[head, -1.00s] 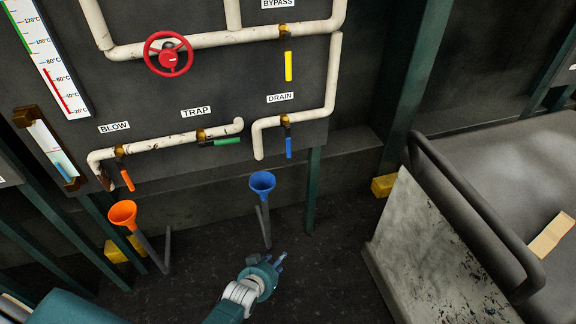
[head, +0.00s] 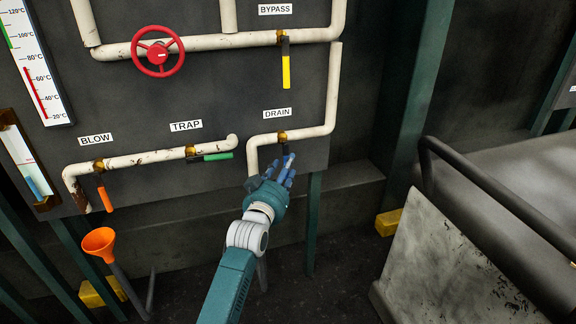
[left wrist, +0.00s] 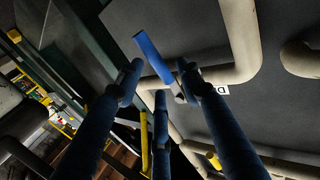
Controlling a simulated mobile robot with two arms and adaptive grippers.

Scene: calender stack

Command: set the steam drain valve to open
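The drain valve (head: 283,136) sits on the short white pipe under the DRAIN label (head: 277,113). Its blue lever hung straight down, across the pipe, a second ago; now my fingers mostly hide it in the head view. In the left wrist view the blue lever (left wrist: 153,56) lies between my fingertips. My left gripper (head: 272,170) is at the lever, fingers spread on either side. In the left wrist view the gripper (left wrist: 160,78) looks open, with gaps beside the lever; contact is unclear. My right gripper is not in view.
A trap valve with a green lever (head: 217,157) and a blow valve with an orange lever (head: 105,198) are to the left. The bypass yellow lever (head: 286,72) hangs above. A red handwheel (head: 158,51) is upper left. An orange funnel (head: 98,241) stands below.

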